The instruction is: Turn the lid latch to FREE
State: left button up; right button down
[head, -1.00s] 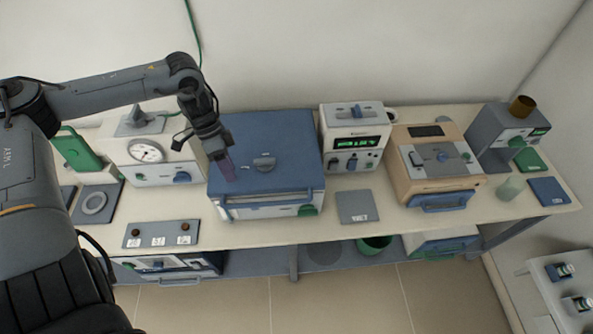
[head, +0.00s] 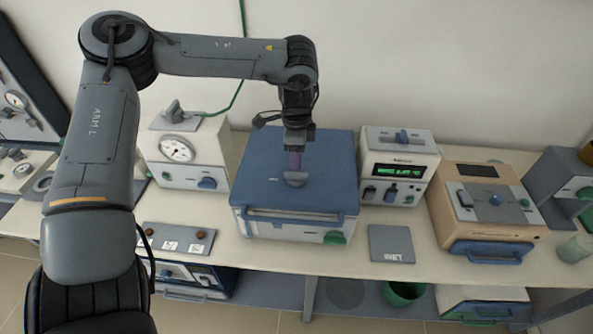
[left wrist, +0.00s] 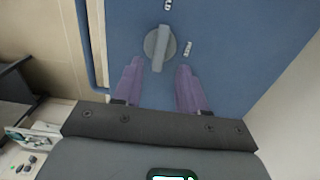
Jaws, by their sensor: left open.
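The blue lid (head: 262,160) of a box furnace fills most of the left wrist view. On it is a grey round lid latch (head: 296,180) with a raised bar handle. In the left wrist view the latch (left wrist: 160,47) lies just past my fingertips, centred between them, its bar running roughly up and down the picture. My left gripper (head: 295,164) points down over the lid, its two purple fingers open and empty (left wrist: 159,66). Two small labels sit beside the latch, too small to read. My right gripper is not in view.
A dial instrument (head: 186,156) stands left of the furnace, and a box with a green display (head: 397,170) stands close on its right. A tan furnace (head: 490,215) is further right. A grey labelled plate (head: 391,243) lies in front. The lid around the latch is clear.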

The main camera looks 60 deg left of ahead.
aim_at(296, 173)
pick_arm(q)
jog(key=shift+f, duration=2.8)
jog(key=shift+c, duration=0.4)
grip_shut()
